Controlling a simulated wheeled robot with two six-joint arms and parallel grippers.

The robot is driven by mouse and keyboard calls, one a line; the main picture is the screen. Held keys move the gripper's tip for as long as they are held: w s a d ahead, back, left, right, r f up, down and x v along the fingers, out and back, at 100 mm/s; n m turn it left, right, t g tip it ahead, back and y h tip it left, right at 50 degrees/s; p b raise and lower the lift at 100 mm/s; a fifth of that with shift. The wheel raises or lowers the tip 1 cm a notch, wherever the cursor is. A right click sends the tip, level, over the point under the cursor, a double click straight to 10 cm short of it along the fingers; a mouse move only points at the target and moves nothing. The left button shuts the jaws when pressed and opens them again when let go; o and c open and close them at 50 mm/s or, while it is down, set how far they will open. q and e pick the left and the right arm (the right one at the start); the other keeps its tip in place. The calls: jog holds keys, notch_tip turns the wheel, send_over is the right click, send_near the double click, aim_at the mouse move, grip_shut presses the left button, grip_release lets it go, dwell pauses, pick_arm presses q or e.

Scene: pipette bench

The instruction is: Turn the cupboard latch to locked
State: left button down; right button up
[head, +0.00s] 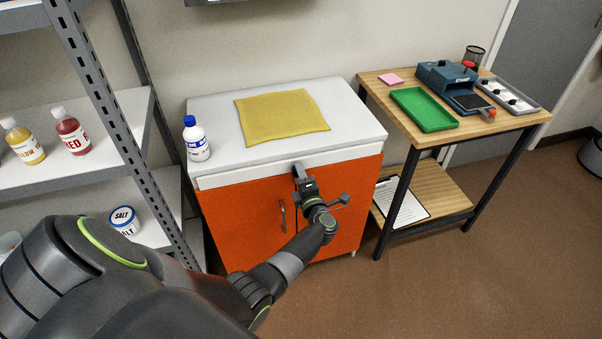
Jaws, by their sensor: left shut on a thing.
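The orange cupboard (237,223) with a white top stands at the centre in the head view. My left gripper (299,172) reaches its front from below, at the upper edge of the doors near the middle. It is shut on the cupboard latch. The latch is mostly hidden by the gripper, so its turn angle cannot be told. A metal door handle (283,215) shows just left of my wrist. Both doors look closed. My right gripper is not in view.
A yellow cloth (281,116) and a white bottle with a blue cap (196,140) are on the cupboard top. A metal shelf rack (110,117) stands close on the left. A wooden bench (472,126) with a green tray (424,110) stands on the right.

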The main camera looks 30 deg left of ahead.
pick_arm(q)
jog(key=shift+m, duration=0.7)
jog(key=c, duration=1)
grip_release()
